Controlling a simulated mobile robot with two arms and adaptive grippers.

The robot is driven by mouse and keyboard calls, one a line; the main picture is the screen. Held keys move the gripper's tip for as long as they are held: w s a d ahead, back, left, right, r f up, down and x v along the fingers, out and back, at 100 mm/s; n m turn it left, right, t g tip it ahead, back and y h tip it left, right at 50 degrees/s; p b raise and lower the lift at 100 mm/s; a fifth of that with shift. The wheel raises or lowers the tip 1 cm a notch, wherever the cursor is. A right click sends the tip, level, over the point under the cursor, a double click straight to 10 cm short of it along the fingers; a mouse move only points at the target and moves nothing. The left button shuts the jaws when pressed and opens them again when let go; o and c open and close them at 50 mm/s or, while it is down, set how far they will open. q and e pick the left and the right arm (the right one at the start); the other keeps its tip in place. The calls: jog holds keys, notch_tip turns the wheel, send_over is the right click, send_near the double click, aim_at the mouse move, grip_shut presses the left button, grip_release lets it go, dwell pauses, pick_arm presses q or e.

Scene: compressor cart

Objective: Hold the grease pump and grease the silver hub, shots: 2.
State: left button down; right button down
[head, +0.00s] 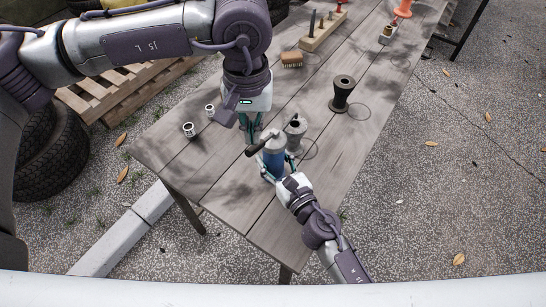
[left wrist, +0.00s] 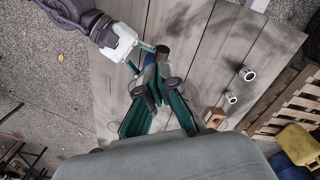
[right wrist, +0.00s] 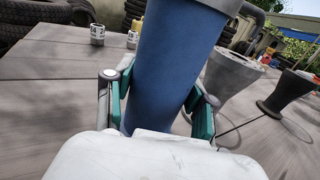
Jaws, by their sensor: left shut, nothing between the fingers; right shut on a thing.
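The grease pump (head: 274,160) has a blue barrel, a grey head and a dark lever handle pointing left. My right gripper (head: 280,176) is shut around its barrel near the front of the table. The blue barrel (right wrist: 172,65) fills the middle of the right wrist view, between the fingers (right wrist: 158,108). The silver hub (head: 296,128), a grey flared piece, stands just behind the pump; it shows right of the barrel in the right wrist view (right wrist: 232,78). My left gripper (head: 251,136) is shut and empty, pointing down beside the pump head and handle. Contact with the handle is unclear.
A black hub (head: 343,90) stands farther back on the wooden table (head: 225,190). Two small labelled cups (head: 189,130) sit on the left, a brush (head: 292,60) and a wooden block with pegs (head: 322,32) at the back. The table's front right is clear.

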aim_at(254, 147)
pick_arm(q)
jog(key=shift+f, duration=2.4)
jog(key=shift+r, duration=2.45)
jog(key=shift+f, duration=0.15)
jog(key=shift+f, duration=2.25)
jog(key=shift+r, duration=2.4)
